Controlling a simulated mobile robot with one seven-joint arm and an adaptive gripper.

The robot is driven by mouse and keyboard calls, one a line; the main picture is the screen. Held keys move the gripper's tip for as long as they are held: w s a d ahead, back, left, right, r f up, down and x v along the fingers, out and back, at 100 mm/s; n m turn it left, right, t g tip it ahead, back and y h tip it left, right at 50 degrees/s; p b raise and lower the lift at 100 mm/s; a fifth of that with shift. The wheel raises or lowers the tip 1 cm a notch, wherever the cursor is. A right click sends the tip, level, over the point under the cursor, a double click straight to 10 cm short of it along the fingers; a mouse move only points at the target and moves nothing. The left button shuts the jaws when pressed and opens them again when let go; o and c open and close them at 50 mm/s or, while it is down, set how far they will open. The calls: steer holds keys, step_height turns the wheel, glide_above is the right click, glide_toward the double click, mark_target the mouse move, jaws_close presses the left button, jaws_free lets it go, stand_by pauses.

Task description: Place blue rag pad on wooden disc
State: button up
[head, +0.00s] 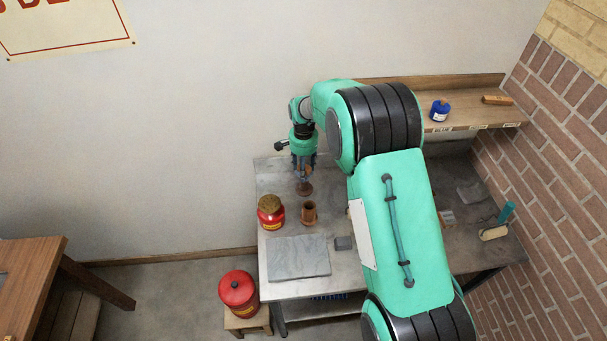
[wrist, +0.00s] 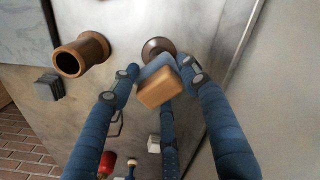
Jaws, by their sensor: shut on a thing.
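My gripper (head: 304,170) is above the back left part of the grey worktable. In the wrist view, my gripper (wrist: 160,76) is shut on the blue rag pad (wrist: 153,68), a grey-blue pad with a light wooden block on it. The wooden disc (head: 304,189) is dark brown and round, just below my gripper in the head view. In the wrist view, the disc (wrist: 157,47) shows just beyond the held pad, which partly covers it. I cannot tell whether pad and disc touch.
A wooden cup (head: 308,212) and a red jar (head: 270,211) stand near the disc. A grey slab (head: 298,257) and a small dark grey block (head: 343,243) lie nearer the front. A shelf (head: 460,119) with a blue jar (head: 440,110) is at the back right.

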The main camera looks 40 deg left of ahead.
steer(key=shift+f, duration=1.5)
steer(key=shift+f, duration=0.1)
steer(key=o, duration=1.1)
steer(key=shift+o, duration=0.2)
steer(key=shift+r, duration=6.1)
steer(key=shift+r, duration=0.1)
